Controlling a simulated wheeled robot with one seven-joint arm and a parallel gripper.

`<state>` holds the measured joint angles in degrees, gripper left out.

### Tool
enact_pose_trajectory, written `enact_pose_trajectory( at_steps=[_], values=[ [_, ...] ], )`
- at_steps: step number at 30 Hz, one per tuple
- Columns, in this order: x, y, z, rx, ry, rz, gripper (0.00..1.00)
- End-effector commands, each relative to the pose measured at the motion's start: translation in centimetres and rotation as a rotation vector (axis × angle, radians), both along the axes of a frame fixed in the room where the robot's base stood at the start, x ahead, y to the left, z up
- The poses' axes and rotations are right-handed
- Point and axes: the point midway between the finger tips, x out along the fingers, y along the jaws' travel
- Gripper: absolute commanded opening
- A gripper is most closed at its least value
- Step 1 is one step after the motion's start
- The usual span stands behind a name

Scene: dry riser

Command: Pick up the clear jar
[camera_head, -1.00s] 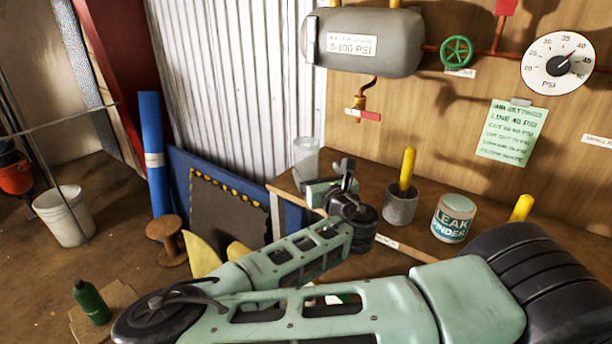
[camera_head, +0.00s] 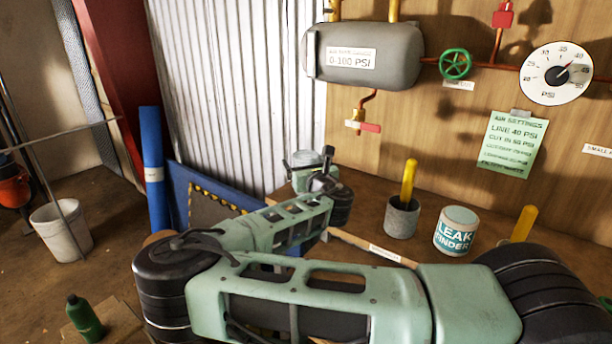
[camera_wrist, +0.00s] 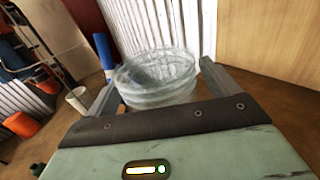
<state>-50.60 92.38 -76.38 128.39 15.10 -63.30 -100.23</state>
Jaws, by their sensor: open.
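The clear jar (camera_wrist: 155,78) is a ribbed, see-through glass vessel with a round open mouth. In the wrist view it stands between the two fingers of my open gripper (camera_wrist: 158,84), one finger on each side. I cannot tell whether either finger touches it. In the head view only the jar's upper part (camera_head: 304,156) shows, at the left end of the wooden bench. My gripper (camera_head: 312,172) and wrist hide the rest of it there.
On the bench (camera_head: 372,178), a grey cup (camera_head: 402,218) holding a yellow-handled tool and a leak finder tub (camera_head: 456,231) stand to the right. A grey tank (camera_head: 365,58) with a hanging tap (camera_head: 362,126) is above. A blue roll (camera_head: 153,170) stands left.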

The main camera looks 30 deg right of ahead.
Motion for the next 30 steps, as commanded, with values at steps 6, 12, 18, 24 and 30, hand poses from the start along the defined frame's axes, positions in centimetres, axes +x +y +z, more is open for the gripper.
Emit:
enact_pose_trajectory(
  at_steps=[6, 12, 18, 24, 30],
  values=[
    [0.7, -0.2, 0.0, 0.000, 0.000, -0.001, 0.88],
    [0.7, -0.2, -0.1, 0.000, 0.000, -0.001, 0.63],
    [0.6, -0.2, 0.0, 0.000, 0.000, -0.001, 0.36],
    [0.7, -0.2, 0.2, 0.000, -0.001, -0.001, 0.36],
    [0.6, -0.2, 3.0, 0.000, -0.004, -0.001, 0.36]
  ],
)
